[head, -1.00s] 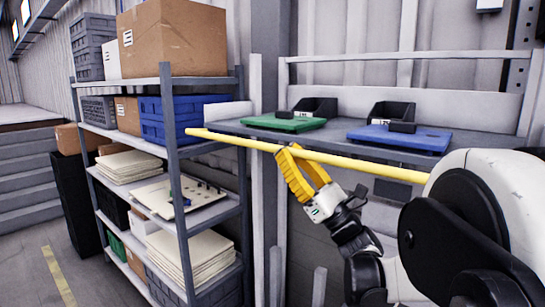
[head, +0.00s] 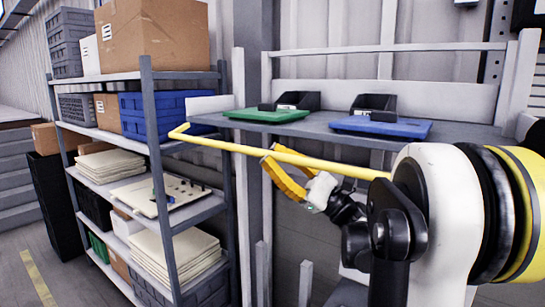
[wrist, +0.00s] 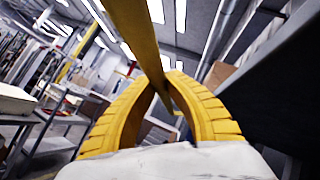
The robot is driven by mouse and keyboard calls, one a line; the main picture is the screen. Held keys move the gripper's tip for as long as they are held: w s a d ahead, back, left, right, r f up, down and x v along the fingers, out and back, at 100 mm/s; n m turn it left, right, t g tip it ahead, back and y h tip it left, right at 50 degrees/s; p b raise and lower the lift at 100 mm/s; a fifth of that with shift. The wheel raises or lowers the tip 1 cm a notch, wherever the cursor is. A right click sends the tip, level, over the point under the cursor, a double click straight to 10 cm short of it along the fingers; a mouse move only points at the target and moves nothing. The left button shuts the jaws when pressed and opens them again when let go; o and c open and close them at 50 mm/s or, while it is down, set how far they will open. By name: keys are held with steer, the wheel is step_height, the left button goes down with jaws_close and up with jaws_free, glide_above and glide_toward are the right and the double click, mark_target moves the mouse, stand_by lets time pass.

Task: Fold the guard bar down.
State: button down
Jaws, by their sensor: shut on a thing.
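The guard bar (head: 235,147) is a long yellow bar with a short bent end at its left. In the head view it slopes gently down to the right, crossing in front of the grey bench, a little below its front edge. My gripper (head: 270,160) is shut on the bar near its middle, with yellow fingers reaching up from below right. In the wrist view the bar (wrist: 138,35) passes between the two fingers (wrist: 168,95). The bar's right end is hidden behind my arm.
The grey bench (head: 300,127) holds a green tray (head: 265,115), a blue tray (head: 380,126) and black bins. A loaded shelf rack (head: 160,170) stands close on the left. Grey posts stand below the bench.

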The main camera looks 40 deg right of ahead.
steer(key=c, duration=1.4)
jaws_free()
steer(key=shift+a, duration=0.1)
steer(key=shift+o, duration=0.2)
steer(key=v, duration=1.2)
